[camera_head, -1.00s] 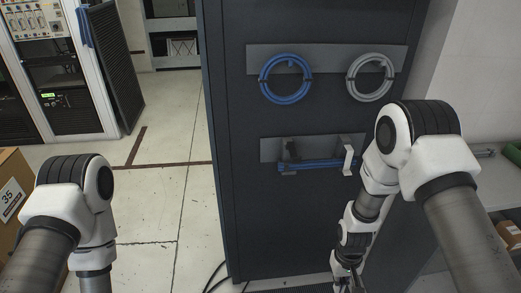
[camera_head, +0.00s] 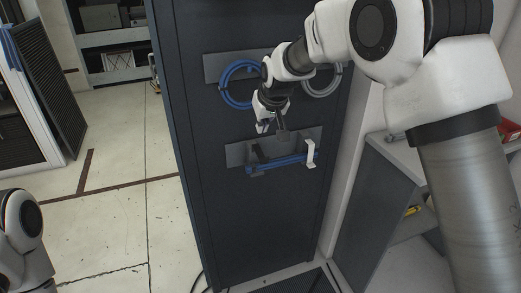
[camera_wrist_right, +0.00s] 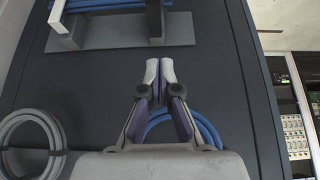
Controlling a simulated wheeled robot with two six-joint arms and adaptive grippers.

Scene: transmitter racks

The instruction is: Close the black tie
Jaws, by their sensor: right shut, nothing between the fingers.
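The black tie (camera_head: 257,155) is a small dark upright piece at the left end of the lower holder on the dark cabinet door. It shows at the top of the right wrist view (camera_wrist_right: 155,20). Blue cables (camera_head: 284,164) run sideways through the holder, past the black tie and a white tie (camera_head: 311,152). I cannot tell exactly how far the black tie stands open. My right gripper (camera_head: 270,126) is just above the holder, near the black tie. In the right wrist view its fingertips (camera_wrist_right: 160,70) are together and empty, apart from the tie. My left gripper is out of view.
A coiled blue cable (camera_head: 233,95) hangs above, partly behind my right arm; a coiled grey cable (camera_head: 333,86) hangs beside it. A grey panel or cabinet side (camera_head: 370,215) stands at right. The floor (camera_head: 120,215) at left is clear.

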